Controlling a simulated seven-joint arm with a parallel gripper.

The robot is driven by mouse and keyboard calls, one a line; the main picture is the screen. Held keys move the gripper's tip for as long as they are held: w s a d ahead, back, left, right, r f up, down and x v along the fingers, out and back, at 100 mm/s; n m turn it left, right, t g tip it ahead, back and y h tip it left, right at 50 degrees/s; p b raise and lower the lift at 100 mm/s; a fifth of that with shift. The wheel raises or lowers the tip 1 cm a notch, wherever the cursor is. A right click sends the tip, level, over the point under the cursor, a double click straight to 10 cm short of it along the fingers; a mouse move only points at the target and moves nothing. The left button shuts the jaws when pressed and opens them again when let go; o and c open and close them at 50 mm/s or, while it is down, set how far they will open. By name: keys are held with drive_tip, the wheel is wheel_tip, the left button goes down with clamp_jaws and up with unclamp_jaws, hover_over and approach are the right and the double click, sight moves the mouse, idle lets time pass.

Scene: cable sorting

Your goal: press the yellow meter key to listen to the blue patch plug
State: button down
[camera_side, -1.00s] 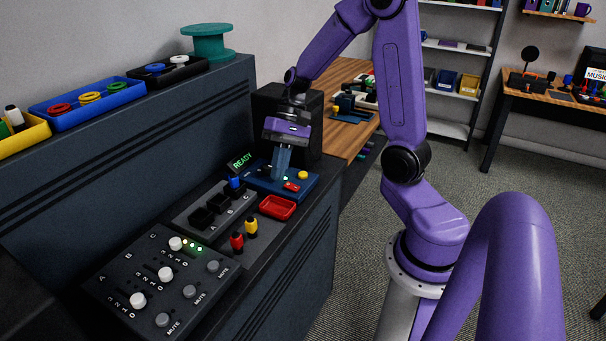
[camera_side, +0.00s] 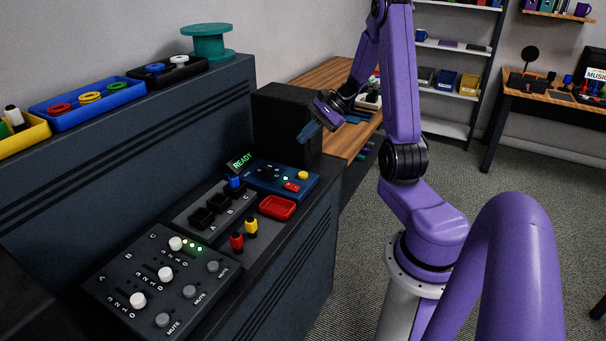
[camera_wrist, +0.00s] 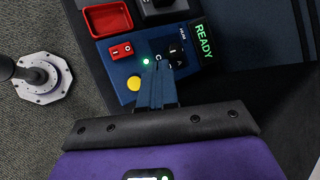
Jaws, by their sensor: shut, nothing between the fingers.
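The yellow meter key (camera_side: 303,175) is a round button at the right end of the blue meter box (camera_side: 262,187). In the wrist view the yellow key (camera_wrist: 134,83) lies left of my fingers. The blue patch plug (camera_side: 235,183) stands upright in the socket block, by the socket marked C. My gripper (camera_side: 302,138) is shut and empty, raised above the meter and tilted, in front of the black speaker-like box. In the wrist view its closed fingers (camera_wrist: 157,72) cover part of the meter panel. The display (camera_side: 241,161) reads READY and a green light (camera_wrist: 146,61) is lit.
A red rocker switch (camera_side: 291,187) sits close to the yellow key. A red tray (camera_side: 278,215), a red plug (camera_side: 237,241) and a yellow plug (camera_side: 251,227) lie nearer the front. The black box (camera_side: 270,120) stands behind the meter. The mixer (camera_side: 120,290) is front left.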

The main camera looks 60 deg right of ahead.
sight(306, 173)
drive_tip(key=shift+f, duration=0.1)
idle(0.3)
drive_tip(key=shift+f, duration=4.35)
drive_tip(key=shift+f, duration=0.1)
drive_tip(key=shift+f, duration=0.3)
drive_tip(key=shift+d+f, duration=0.1)
drive_tip(key=shift+f, duration=0.3)
drive_tip(key=shift+r, duration=0.85)
drive_tip(key=shift+r, duration=2.5)
